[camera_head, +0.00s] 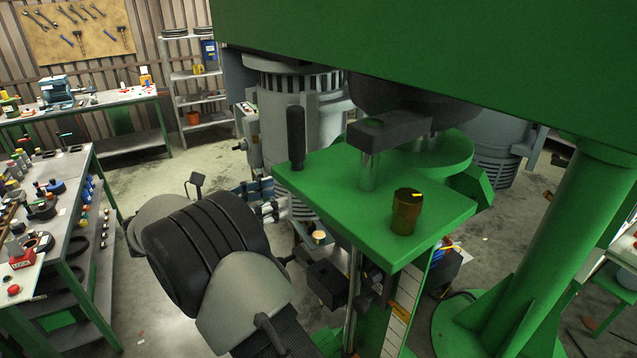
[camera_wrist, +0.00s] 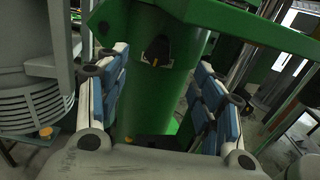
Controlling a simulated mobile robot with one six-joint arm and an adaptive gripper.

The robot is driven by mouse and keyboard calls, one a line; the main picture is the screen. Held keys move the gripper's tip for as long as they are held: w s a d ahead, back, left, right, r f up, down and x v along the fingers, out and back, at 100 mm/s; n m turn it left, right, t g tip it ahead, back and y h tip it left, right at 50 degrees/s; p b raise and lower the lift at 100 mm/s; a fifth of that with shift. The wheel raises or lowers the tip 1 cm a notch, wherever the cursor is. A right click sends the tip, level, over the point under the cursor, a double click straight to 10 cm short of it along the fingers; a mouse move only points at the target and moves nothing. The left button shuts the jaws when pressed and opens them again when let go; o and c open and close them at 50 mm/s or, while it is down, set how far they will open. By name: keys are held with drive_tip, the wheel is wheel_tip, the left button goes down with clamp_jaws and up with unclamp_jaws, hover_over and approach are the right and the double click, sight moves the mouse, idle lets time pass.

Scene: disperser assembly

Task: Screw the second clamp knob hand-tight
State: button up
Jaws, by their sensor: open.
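A brown, brass-like cylindrical knob (camera_head: 406,212) with a yellow mark on top stands upright on the green plate (camera_head: 330,185) in the head view. A dark knob-like part (camera_wrist: 157,48) with a small yellow mark sits against a green upright (camera_wrist: 145,95) in the wrist view; I cannot tell whether it is a clamp knob. My gripper (camera_head: 263,200) is left of the plate in the head view, partly hidden behind my arm. In the wrist view my gripper (camera_wrist: 160,90) is open, its blue-padded fingers wide apart with nothing held. The dark part is beyond the fingers, apart from them.
A black upright handle (camera_head: 296,137) stands at the plate's left corner. A thick green column (camera_head: 560,240) and a large green beam (camera_head: 430,50) bound the right and top. A grey ribbed motor-like housing (camera_wrist: 30,100) is close left of my fingers. Cluttered workbenches (camera_head: 60,210) stand at left.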

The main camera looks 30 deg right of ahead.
drive_tip(key=d, duration=1.2)
drive_tip(key=shift+w+p, duration=0.2)
drive_tip(key=shift+p, duration=0.15)
drive_tip(key=c, duration=1.1)
drive_tip(key=shift+o, duration=0.2)
drive_tip(key=shift+m+b, duration=0.3)
drive_tip(key=shift+b, duration=0.05)
drive_tip(key=shift+s+a+f+m+g+h+b, duration=0.15)
drive_tip(key=shift+s+f+m+g+b, duration=0.2)
drive_tip(key=shift+m+b, duration=3.2)
drive_tip(key=shift+s+d+f+m+g+h+b, duration=0.15)
drive_tip(key=shift+f+m+g+b, duration=0.25)
drive_tip(key=shift+m+b, duration=3.15)
drive_tip(key=shift+s+a+f+m+g+h+b, duration=0.1)
drive_tip(key=shift+s+f+m+g+h+b, duration=0.2)
drive_tip(key=shift+m+b, duration=3.25)
drive_tip(key=shift+m+p, duration=0.5)
drive_tip(key=shift+m, duration=0.25)
